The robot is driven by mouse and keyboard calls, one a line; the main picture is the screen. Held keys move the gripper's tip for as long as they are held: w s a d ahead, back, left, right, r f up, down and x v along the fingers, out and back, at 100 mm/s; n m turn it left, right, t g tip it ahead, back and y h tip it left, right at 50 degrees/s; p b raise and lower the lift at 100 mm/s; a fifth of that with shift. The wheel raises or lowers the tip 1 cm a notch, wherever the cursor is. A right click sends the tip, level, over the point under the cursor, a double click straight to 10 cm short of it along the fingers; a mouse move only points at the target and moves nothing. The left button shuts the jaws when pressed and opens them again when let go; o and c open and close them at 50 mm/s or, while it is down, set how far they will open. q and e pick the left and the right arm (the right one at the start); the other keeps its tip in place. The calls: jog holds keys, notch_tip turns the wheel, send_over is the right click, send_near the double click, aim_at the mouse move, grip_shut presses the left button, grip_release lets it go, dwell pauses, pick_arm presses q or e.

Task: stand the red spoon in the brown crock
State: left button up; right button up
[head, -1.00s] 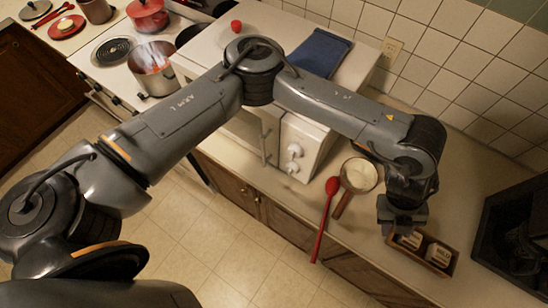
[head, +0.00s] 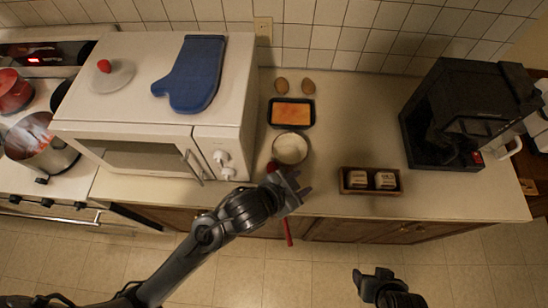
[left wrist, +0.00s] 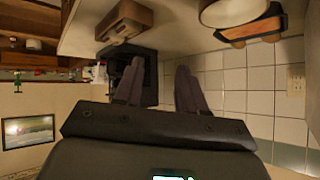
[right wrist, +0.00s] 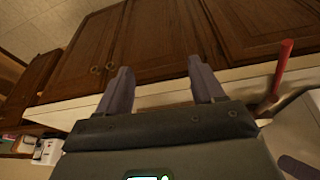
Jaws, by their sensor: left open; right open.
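The red spoon (head: 289,232) lies at the counter's front edge, its handle overhanging; my left gripper covers its middle in the head view. The handle also shows in the right wrist view (right wrist: 283,65). A round brown-rimmed vessel with a pale inside, apparently the brown crock (head: 290,148), stands just behind the spoon; it also shows in the left wrist view (left wrist: 232,20). My left gripper (head: 301,186) is open and empty, above the spoon in the picture; its height is unclear. My right gripper (head: 366,276) is open and empty, in front of the counter.
A dark dish with orange food (head: 291,113) and two eggs (head: 295,85) lie behind the crock. The microwave (head: 150,95) stands left. A wooden box (head: 370,190) is to the right, then a black coffee maker (head: 455,110). Counter between dish and coffee maker is free.

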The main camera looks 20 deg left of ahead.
jog(key=shift+d, duration=0.1)
jog(key=c, duration=0.4)
pick_arm(q)
jog(key=s+a+f+n+g+y, duration=0.2)
jog(key=s+a+f+n, duration=0.1)
jog(key=s+a, duration=0.4)
jog(key=s+a+f+n+g+y, duration=0.2)
jog(key=s+a+f, duration=0.4)
jog(key=a, duration=0.5)
jog(key=shift+s+a+f+n+g+y, duration=0.25)
jog(key=shift+s+a+n+g+y, duration=0.15)
jog(key=shift+s+n+g, duration=0.35)
jog(key=shift+d, duration=0.1)
pick_arm(e)
jog(key=shift+w, duration=0.15)
